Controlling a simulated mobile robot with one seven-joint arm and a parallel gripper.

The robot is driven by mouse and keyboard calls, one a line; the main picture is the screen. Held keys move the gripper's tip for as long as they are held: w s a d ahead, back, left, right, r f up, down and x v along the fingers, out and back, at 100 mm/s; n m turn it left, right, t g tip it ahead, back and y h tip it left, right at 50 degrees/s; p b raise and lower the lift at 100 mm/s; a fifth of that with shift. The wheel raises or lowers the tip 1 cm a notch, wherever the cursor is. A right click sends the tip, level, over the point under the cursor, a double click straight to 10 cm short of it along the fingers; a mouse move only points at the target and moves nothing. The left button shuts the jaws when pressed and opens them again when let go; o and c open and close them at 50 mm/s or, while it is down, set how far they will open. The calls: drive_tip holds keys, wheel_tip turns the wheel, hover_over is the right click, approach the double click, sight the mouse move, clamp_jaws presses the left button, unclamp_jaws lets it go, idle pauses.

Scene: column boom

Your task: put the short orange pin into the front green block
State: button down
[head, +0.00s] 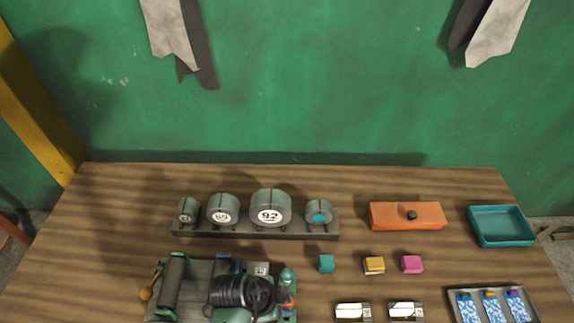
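I cannot make out a short orange pin or a front green block for certain. A small orange part (289,299) shows at the right side of a machine near the bottom edge, but it is too small to tell what it is. A small teal-green block (326,264) sits on the table right of that machine. A yellow-orange block (374,265) and a pink block (412,264) sit in a row to its right. My gripper is not in view.
A green wall (300,80) stands behind. The left table side is clear.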

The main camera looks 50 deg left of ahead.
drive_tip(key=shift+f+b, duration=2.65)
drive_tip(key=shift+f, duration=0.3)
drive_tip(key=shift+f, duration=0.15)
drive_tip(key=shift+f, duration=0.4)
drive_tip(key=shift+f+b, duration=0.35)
drive_tip(key=shift+b, duration=0.1)
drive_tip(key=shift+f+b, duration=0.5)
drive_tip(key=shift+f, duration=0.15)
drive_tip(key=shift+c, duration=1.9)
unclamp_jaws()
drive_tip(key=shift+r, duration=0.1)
